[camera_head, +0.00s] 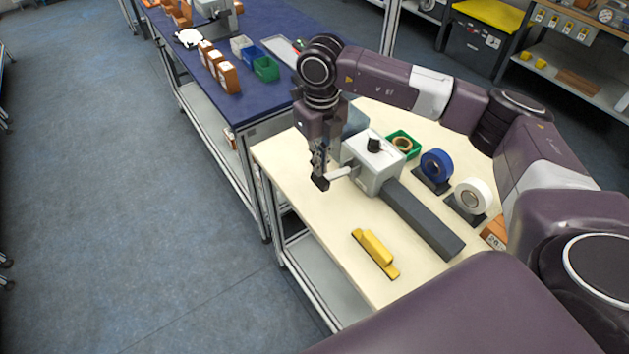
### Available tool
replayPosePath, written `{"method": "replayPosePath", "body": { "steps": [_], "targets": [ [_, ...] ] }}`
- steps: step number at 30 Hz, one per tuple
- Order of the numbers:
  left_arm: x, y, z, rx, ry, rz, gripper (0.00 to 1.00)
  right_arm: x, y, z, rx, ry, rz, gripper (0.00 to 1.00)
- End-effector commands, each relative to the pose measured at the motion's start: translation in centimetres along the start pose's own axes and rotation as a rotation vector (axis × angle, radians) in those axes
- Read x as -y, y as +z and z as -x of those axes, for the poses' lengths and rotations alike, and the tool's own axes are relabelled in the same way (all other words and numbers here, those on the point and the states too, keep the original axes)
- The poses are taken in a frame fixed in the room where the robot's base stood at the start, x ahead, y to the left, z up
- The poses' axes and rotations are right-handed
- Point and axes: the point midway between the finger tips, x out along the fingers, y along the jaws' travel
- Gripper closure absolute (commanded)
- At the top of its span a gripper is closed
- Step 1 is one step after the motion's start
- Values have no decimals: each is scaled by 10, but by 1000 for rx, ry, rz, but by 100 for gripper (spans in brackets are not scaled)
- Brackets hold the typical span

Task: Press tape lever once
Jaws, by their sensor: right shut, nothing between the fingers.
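The tape machine is a light grey box (373,162) with a black knob on top and a long dark grey bar (425,217) running toward the front right. Its lever (341,173) is a short pale rod sticking out from the box's left side. My right gripper (320,182) points down at the outer end of the lever, with its fingers shut and empty. The fingertips overlap or sit right beside the lever's end; I cannot tell whether they touch it. My left gripper is not in view.
A yellow block-like tool (376,254) lies on the pale table (300,160) in front. A blue tape roll (437,164), a white tape roll (473,195) and a green bin (404,144) stand behind the machine. A blue-topped table (262,28) with boxes and bins is at the back left.

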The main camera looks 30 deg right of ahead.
Motion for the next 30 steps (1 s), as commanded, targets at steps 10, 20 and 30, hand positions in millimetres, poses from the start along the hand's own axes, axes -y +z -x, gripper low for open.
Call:
{"method": "replayPosePath", "body": {
  "steps": [10,20,30],
  "targets": [
    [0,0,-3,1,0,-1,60,0,0,-4,0,0,0,100],
    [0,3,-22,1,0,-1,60,1,0,-26,0,0,-1,100],
    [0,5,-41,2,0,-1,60,2,0,-50,-1,-1,-1,100]
  ]
}}
